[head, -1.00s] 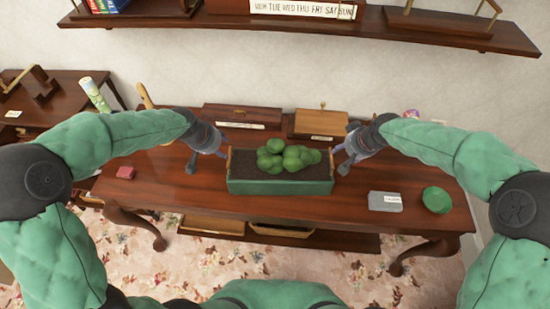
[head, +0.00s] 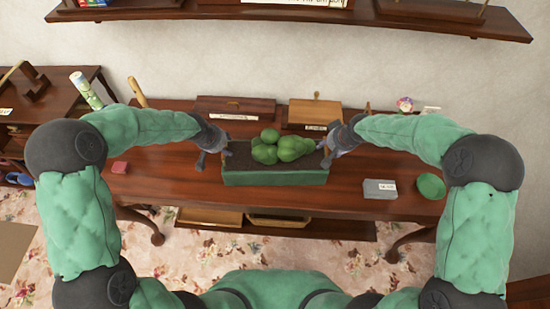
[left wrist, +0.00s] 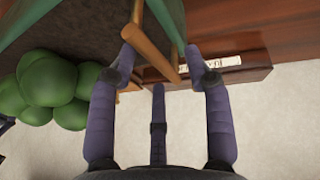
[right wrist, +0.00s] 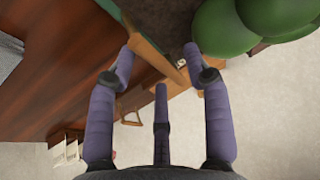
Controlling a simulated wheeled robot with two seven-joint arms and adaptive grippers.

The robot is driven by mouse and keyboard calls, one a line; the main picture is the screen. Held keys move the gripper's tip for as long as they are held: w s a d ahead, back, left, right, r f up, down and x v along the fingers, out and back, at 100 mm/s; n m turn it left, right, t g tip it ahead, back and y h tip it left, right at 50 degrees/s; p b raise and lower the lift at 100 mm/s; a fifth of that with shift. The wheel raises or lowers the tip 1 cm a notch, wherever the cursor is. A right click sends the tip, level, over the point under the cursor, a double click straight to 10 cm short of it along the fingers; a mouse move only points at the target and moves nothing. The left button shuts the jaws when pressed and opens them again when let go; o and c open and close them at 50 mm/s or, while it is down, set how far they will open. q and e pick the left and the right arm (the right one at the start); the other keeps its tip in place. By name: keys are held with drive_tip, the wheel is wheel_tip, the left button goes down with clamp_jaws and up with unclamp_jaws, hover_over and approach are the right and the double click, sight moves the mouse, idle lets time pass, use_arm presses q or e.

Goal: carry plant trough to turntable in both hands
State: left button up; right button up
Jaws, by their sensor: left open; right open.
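The plant trough (head: 275,178) is a green box filled with dark soil and round green plants (head: 278,147). It stands upright on the long wooden table. My left gripper (head: 226,158) is at its left end, open, with fingers on either side of a wooden end handle (left wrist: 150,45) in the left wrist view. My right gripper (head: 324,155) is at the right end, open, with fingers on either side of the other handle (right wrist: 155,52) in the right wrist view. Neither is closed on a handle. I cannot make out a turntable for certain.
A grey labelled block (head: 379,189) and a round green dish (head: 431,186) lie on the table right of the trough. Wooden boxes (head: 236,106) stand behind. A side table (head: 55,100) stands at left; a shelf (head: 300,13) hangs above.

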use_arm(q)
drive_tip(key=shift+x, duration=0.95)
use_arm(e)
drive_tip(key=shift+x, duration=0.95)
use_arm(q)
clamp_jaws()
use_arm(e)
clamp_jaws()
use_arm(q)
drive_tip(key=shift+w+r, duration=0.2)
use_arm(e)
drive_tip(key=shift+w+r, duration=0.15)
drive_tip(key=shift+r, duration=0.1)
